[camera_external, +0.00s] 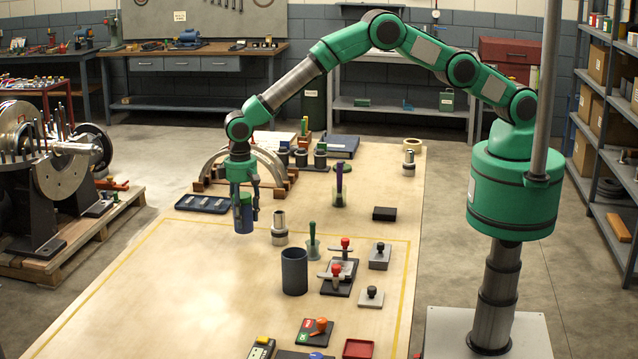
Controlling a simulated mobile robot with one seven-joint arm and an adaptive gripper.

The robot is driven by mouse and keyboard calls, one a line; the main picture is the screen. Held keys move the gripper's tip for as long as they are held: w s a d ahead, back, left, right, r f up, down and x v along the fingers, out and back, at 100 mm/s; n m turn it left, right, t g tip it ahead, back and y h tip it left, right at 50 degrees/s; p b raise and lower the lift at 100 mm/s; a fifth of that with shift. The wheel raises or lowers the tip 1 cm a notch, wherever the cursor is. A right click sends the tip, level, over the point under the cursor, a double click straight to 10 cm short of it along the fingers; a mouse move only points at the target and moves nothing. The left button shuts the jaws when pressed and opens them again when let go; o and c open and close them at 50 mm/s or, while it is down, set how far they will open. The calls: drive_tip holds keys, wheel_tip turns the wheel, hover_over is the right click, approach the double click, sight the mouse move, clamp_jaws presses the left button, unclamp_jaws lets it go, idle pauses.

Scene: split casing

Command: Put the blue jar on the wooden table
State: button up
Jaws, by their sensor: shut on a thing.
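The blue jar (243,220) is a small dark blue cylinder, upright, with a green top part. My gripper (246,206) points straight down and is shut on the jar, with its fingers at the jar's sides. The jar is over the left part of the pale wooden table (190,285). I cannot tell whether its bottom touches the tabletop or hangs just above it.
A metal cylinder (279,228) stands close to the right of the jar. A dark open cup (294,271) is nearer the front. A black tray (203,203) lies to the left, and a grey arch (240,160) stands behind. The front-left tabletop is clear.

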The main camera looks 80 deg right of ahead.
sight(242, 195)
drive_tip(key=shift+f, duration=1.8)
drive_tip(key=shift+f, duration=0.15)
drive_tip(key=o, duration=1.6)
wheel_tip(242, 195, up, 12)
drive_tip(key=shift+r+b, duration=0.1)
drive_tip(key=shift+b, duration=0.35)
drive_tip(key=shift+r, duration=0.1)
